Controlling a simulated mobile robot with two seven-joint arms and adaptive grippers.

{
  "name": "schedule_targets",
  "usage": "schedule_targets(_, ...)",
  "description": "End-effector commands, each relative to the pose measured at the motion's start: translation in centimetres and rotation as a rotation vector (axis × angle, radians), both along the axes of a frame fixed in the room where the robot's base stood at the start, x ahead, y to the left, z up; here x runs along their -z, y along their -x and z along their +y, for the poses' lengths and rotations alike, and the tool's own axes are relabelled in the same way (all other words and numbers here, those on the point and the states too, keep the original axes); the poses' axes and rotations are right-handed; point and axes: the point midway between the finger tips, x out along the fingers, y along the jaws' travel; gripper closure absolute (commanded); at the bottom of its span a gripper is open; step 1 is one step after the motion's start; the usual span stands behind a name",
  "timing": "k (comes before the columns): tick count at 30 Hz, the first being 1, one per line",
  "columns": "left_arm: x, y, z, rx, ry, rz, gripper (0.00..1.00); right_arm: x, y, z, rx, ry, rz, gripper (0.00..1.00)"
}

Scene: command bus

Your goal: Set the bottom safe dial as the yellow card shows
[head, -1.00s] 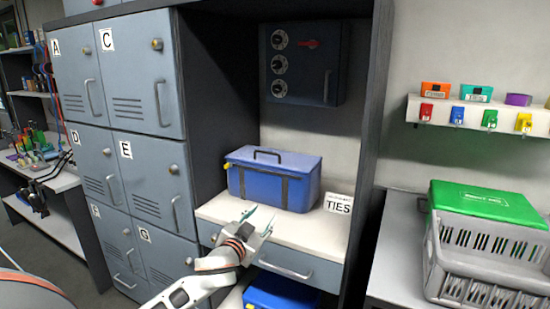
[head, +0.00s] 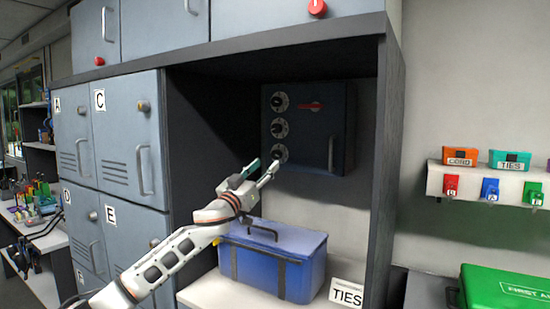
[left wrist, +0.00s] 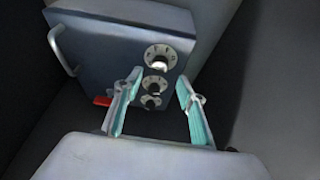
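The dark blue-grey safe (head: 318,143) is fixed to the back of the open bay. Three round dials are stacked on its left side, with a red lever at top right and a handle at right. The bottom dial (head: 279,154) shows just beyond my left gripper (head: 262,168). My left gripper is open and empty, its fingers apart. In the left wrist view the safe appears turned over, so the bottom dial (left wrist: 160,57) is uppermost, beyond the fingertips. Its exact setting is too small to read. No yellow card shows. My right gripper is not in view.
A blue cooler box (head: 270,262) stands on the white shelf under the safe, below my left arm. A TIES sign (head: 346,294) stands beside it. The dark bay wall (head: 205,140) rises at left. A key shelf (head: 488,186) hangs on the right wall.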

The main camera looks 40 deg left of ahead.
Motion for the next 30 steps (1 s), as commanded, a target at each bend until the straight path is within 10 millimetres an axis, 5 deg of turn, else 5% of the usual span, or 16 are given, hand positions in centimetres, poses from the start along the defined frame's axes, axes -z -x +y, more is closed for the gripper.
schedule_targets(12,-2.2,-4.7,0.5,-0.002,0.0,-0.002,0.6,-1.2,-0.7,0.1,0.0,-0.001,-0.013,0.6)
schedule_targets(27,-2.4,-5.7,0.5,-0.001,-0.002,0.0,0.6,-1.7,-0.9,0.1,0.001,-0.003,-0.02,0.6)
schedule_targets(30,-2.4,-5.7,0.6,-0.001,-0.002,0.0,0.86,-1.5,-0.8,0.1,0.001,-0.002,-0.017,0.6)
